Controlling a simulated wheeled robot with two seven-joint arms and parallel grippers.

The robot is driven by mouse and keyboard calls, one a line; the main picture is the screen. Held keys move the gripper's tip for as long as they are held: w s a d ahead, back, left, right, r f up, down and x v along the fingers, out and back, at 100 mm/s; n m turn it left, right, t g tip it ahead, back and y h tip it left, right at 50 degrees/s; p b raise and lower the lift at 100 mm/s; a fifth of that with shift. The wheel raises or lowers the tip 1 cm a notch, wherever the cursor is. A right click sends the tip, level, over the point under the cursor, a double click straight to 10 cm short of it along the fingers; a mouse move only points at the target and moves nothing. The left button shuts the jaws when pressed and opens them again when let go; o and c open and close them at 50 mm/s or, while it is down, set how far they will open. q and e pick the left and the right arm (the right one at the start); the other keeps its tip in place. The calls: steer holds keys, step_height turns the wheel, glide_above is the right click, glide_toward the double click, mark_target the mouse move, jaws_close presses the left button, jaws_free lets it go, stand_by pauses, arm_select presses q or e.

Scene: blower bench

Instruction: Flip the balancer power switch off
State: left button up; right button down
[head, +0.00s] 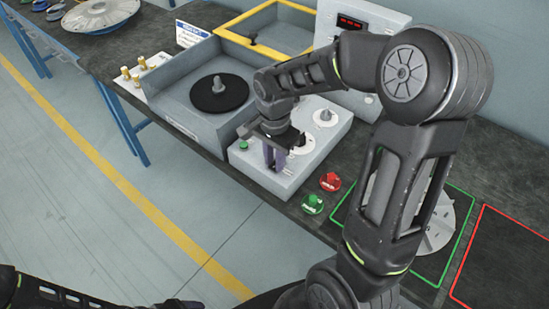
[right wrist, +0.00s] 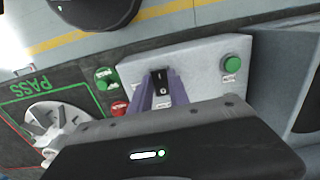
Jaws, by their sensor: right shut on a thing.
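The balancer (head: 180,88) is a grey machine with a black round plate and spindle in its well. Its control box (head: 262,178) carries a green button and dials. In the right wrist view, the black power switch (right wrist: 160,84) is a rocker with white marks on the box top. My right gripper (head: 272,156) points down at the box, and its purple fingers (right wrist: 158,92) stand on either side of the switch, shut on it. The fingers hide part of the switch, and I cannot tell which side is pressed. My left gripper is out of view; only part of that arm shows at the lower left.
A green knob (head: 312,204) and a red knob (head: 330,181) stand on the bench in front of the box. A finned metal wheel (head: 436,228) lies in the green-outlined area, with a red-outlined area to its right. A display panel (head: 352,22) stands behind.

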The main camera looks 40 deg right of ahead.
steer(key=shift+d+r+y+p, duration=0.2)
steer(key=shift+d+y+p, duration=0.05)
steer(key=shift+y+p, duration=0.5)
steer(key=shift+w+d+f+g+y+p, duration=0.15)
steer(key=shift+g+y+p, duration=0.25)
steer(key=shift+y, duration=0.25)
steer(key=c, duration=1.2)
jaws_free()
steer(key=shift+c, duration=0.2)
steer(key=b+v, duration=0.1)
steer(key=v, duration=0.6)
steer(key=shift+d+r, duration=0.1)
steer(key=shift+r, duration=0.3)
